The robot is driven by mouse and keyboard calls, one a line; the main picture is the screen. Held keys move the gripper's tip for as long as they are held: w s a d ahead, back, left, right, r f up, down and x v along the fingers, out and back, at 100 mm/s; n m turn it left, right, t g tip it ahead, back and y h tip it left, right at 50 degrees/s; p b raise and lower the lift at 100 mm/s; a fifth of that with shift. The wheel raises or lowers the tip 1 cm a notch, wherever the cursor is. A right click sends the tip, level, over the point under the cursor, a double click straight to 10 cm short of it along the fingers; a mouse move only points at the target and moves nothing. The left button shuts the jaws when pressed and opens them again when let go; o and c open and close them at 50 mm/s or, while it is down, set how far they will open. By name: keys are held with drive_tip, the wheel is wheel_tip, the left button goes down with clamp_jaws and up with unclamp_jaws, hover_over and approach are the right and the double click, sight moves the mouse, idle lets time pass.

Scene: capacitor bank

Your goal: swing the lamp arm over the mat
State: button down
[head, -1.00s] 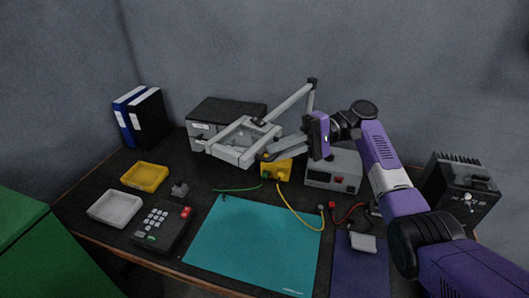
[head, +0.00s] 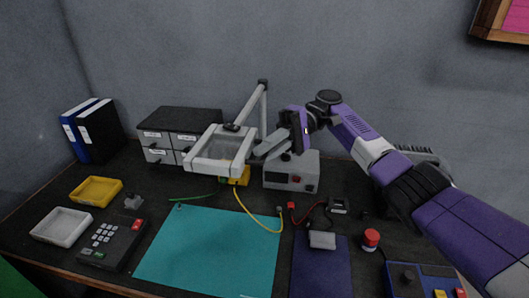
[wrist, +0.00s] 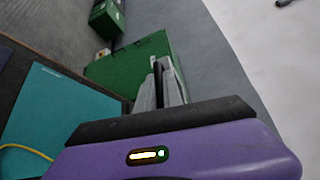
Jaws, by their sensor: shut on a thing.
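The lamp has a pale square frame head (head: 220,152) on a jointed grey arm (head: 252,108) that rises behind it to a dark upper joint. The head hangs above the desk, in front of the drawer box, and shows beyond the far edge of the teal mat (head: 208,252). My gripper (head: 262,148) comes from the right and is shut at the head's right side; the exact grip point is too small to see. In the wrist view my grey fingers (wrist: 160,88) are close together, and part of the mat (wrist: 62,118) shows at left.
A grey power supply (head: 291,172) stands under my gripper. A yellow device (head: 238,176) is partly hidden below the lamp head. The drawer box (head: 180,121) is behind it. A yellow cable (head: 255,222) crosses the mat's right part. A keypad unit (head: 111,243) is left of the mat.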

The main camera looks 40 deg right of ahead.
drive_tip(key=c, duration=1.5)
unclamp_jaws()
